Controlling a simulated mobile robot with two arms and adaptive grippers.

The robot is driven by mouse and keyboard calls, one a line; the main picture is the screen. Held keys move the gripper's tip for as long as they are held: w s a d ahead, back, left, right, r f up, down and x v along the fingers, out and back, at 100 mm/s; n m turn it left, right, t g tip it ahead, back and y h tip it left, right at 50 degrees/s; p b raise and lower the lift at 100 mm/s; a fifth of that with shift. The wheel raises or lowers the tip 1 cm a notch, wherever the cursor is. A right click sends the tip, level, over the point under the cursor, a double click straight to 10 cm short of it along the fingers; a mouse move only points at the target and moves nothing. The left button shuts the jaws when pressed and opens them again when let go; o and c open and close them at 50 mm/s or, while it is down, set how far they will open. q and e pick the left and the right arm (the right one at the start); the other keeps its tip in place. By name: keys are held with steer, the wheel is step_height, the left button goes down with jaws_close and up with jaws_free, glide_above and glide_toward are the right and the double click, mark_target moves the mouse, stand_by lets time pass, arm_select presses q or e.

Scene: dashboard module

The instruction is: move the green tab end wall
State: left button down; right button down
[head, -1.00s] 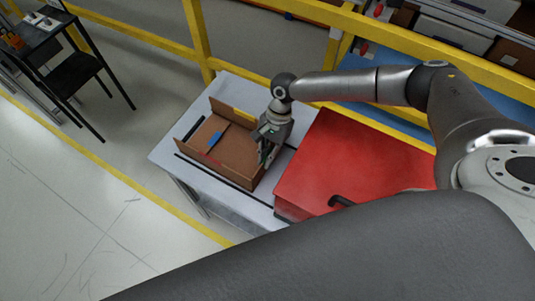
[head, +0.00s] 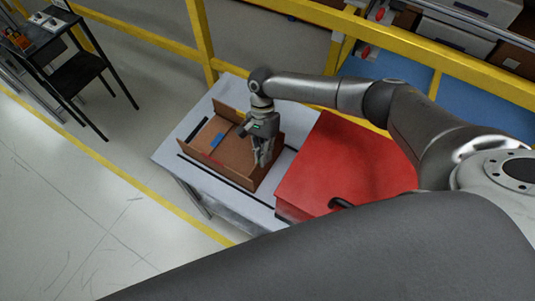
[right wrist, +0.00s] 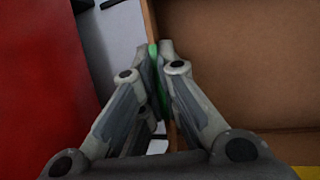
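The brown open-topped box (head: 214,167) stands on the pale table. Its end wall with the green tab (right wrist: 149,22) is on the side next to the red case. In the right wrist view the green tab (right wrist: 154,62) shows as a thin strip between my right fingertips (right wrist: 156,52), one on each side of the wall. The fingers look closed on it. In the head view my right gripper (head: 263,157) points down at this end wall and hides part of it. A blue tab (head: 217,140) shows on the box. My left gripper is out of view.
A red case (head: 345,165) with a black handle stands close to the right of the box; it also fills the left of the right wrist view (right wrist: 40,75). Yellow rails (head: 203,45) run behind the table (head: 235,85). Black strips lie on the table.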

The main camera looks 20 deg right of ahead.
steer(key=shift+w+a+f+g+h+b, duration=0.45)
steer(key=shift+g+b, duration=0.15)
steer(key=shift+b, duration=0.1)
steer(key=b, duration=0.1)
steer(key=g+b, duration=0.1)
steer(key=shift+w+a+f+m+h+b, duration=0.2)
steer(key=shift+w+f+m+h+b, duration=0.1)
steer(key=shift+h+b, duration=0.1)
steer(key=shift+w+a+r+g+h+b, duration=0.2)
steer(key=shift+g+b, duration=0.3)
steer(key=shift+b, duration=0.5)
steer(key=shift+d, duration=0.15)
steer(key=c, duration=1.7)
jaws_free()
steer(key=shift+o, duration=0.2)
step_height(320, 180, up, 10)
